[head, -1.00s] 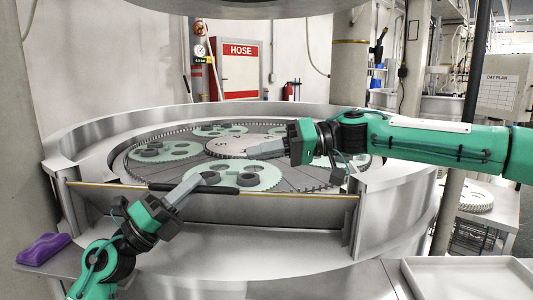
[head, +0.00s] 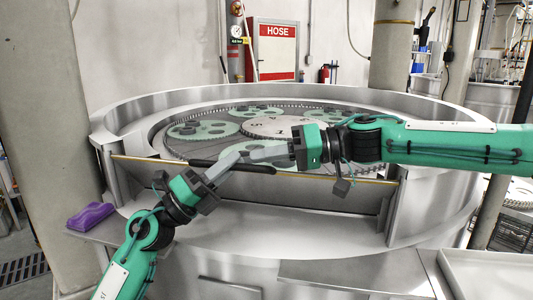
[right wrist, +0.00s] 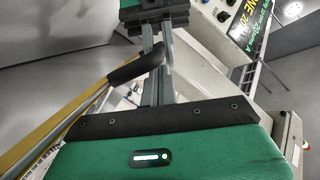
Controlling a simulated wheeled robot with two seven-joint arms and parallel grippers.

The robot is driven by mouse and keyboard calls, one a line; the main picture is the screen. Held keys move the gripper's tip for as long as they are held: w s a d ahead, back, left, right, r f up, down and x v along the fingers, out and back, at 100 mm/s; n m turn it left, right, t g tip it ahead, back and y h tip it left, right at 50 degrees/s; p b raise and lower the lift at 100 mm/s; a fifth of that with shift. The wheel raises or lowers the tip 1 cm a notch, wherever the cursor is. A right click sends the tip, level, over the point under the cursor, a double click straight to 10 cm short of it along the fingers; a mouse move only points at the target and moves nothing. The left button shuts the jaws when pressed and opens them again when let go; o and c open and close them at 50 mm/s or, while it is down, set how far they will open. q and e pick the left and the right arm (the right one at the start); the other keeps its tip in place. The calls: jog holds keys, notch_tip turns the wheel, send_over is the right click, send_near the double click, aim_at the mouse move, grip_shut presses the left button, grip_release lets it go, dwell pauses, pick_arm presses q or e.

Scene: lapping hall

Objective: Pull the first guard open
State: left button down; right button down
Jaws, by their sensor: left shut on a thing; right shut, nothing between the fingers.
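The first guard (head: 330,190) is a grey metal panel with a yellow top edge across the front of the round lapping machine. Its black bar handle (head: 275,168) runs along the top edge; it also shows in the right wrist view (right wrist: 135,68). My left gripper (head: 233,162) is shut on the handle toward its left part. My right gripper (head: 248,155) is shut and empty, its fingers pointing left just above the handle, close to the left fingertips. In the right wrist view, my right fingers (right wrist: 158,60) pass beside the handle; contact cannot be told.
Behind the guard lies the lapping plate with green carriers (head: 205,131) and a toothed ring. A purple object (head: 90,216) lies on the ledge at left. A pale tray (head: 485,270) is at lower right. Concrete pillars stand left and at the back right.

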pick_arm(q)
jog(key=shift+a, duration=0.15)
pick_arm(e)
jog(key=shift+s+a+f+n, duration=0.35)
jog(key=shift+s+f+n, duration=0.2)
jog(key=shift+s+n, duration=0.1)
pick_arm(q)
jog(key=c, duration=1.5)
grip_release()
pick_arm(e)
jog(key=shift+d, duration=0.1)
pick_arm(q)
jog(key=shift+o, duration=0.5)
pick_arm(e)
jog(key=shift+w+h, duration=0.1)
jog(key=shift+h, duration=0.2)
jog(key=shift+r, duration=0.1)
